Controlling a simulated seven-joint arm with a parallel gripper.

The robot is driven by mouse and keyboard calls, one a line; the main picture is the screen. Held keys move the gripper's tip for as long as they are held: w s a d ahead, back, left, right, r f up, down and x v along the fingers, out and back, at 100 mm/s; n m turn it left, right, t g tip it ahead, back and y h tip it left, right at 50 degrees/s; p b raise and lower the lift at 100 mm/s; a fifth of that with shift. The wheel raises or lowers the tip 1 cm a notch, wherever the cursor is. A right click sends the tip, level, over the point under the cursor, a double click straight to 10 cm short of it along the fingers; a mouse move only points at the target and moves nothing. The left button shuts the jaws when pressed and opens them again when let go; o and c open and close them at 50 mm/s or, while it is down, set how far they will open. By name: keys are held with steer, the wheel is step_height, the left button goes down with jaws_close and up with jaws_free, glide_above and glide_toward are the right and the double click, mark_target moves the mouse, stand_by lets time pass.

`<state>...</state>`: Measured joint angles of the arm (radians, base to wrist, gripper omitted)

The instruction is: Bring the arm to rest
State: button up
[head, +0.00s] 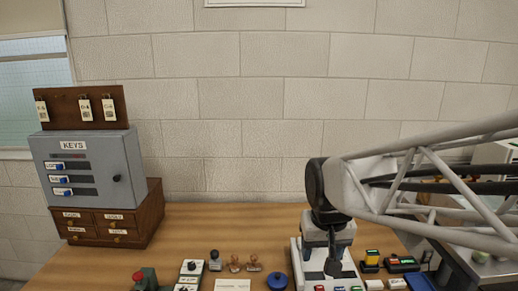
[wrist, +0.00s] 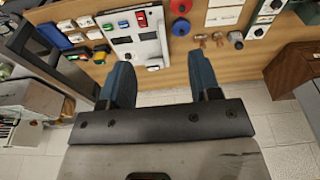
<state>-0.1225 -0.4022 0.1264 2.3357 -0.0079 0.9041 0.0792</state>
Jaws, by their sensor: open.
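My arm reaches in from the right in the head view.
A grey key cabinet (head: 85,165) stands on wooden drawers (head: 135,222) at the left. The table's back middle (head: 225,222) is clear.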

steer(key=s+d, duration=0.2)
steer(key=s, duration=0.4)
steer(key=s+d+f, duration=0.1)
steer(key=s+d, duration=0.2)
steer(key=s, duration=0.4)
steer(key=shift+d+m+t, duration=0.25)
steer(key=shift+m+t, duration=0.05)
steer(key=shift+m, duration=0.1)
